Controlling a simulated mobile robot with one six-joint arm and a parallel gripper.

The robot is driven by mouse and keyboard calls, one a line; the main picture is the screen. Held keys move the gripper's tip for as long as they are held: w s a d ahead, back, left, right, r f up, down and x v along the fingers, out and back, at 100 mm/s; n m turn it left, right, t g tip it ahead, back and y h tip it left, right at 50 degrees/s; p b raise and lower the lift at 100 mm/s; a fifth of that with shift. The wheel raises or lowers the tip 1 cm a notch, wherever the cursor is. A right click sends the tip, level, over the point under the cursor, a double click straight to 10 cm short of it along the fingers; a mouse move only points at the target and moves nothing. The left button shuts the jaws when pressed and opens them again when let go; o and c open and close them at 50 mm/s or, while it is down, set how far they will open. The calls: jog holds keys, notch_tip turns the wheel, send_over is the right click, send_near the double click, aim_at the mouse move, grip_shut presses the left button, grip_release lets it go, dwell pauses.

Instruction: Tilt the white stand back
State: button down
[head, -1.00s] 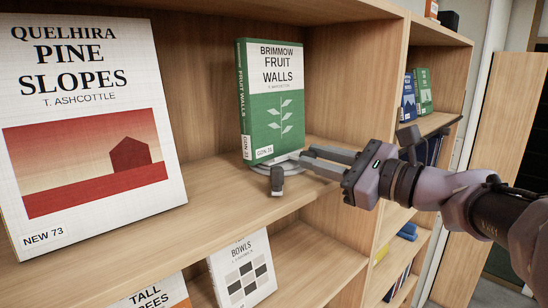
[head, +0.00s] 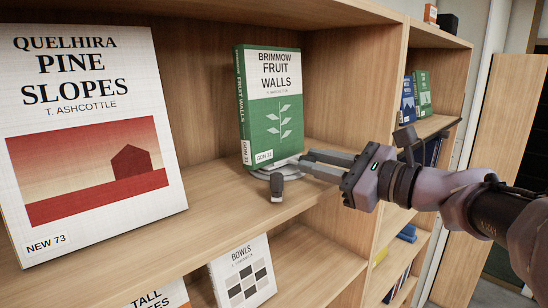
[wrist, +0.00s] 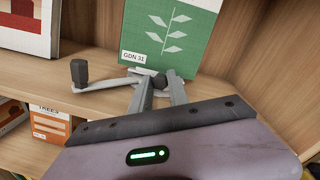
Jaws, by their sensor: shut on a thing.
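The white stand (head: 264,174) sits on the shelf under a green and white book, "Brimmow Fruit Walls" (head: 272,105). The book leans back a little. My gripper (head: 303,160) reaches in from the right, its fingertips at the stand's front edge below the book's lower right corner. It is shut on the stand. In the wrist view, the fingers meet the stand (wrist: 112,84) just below the book (wrist: 168,38); the exact contact is hard to see.
A large white and red book, "Pine Slopes" (head: 95,130), stands at the left. A wooden divider (head: 350,80) rises close behind my gripper at the right. More books, such as "Bowls" (head: 242,275), stand on the shelf below. The shelf (head: 200,215) before the stand is clear.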

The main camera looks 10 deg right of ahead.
notch_tip(320, 180, up, 3)
jog(key=g+h+p, duration=0.1)
jog(key=p, duration=0.3)
jog(key=shift+w+a, duration=0.15)
jog(key=shift+w+a+r+g+h+p, duration=0.15)
jog(key=shift+g+h+p, duration=0.2)
jog(key=shift+p, duration=0.85)
jog(key=shift+f, duration=0.2)
jog(key=c, duration=1.3)
grip_release()
jog(key=shift+o, duration=0.2)
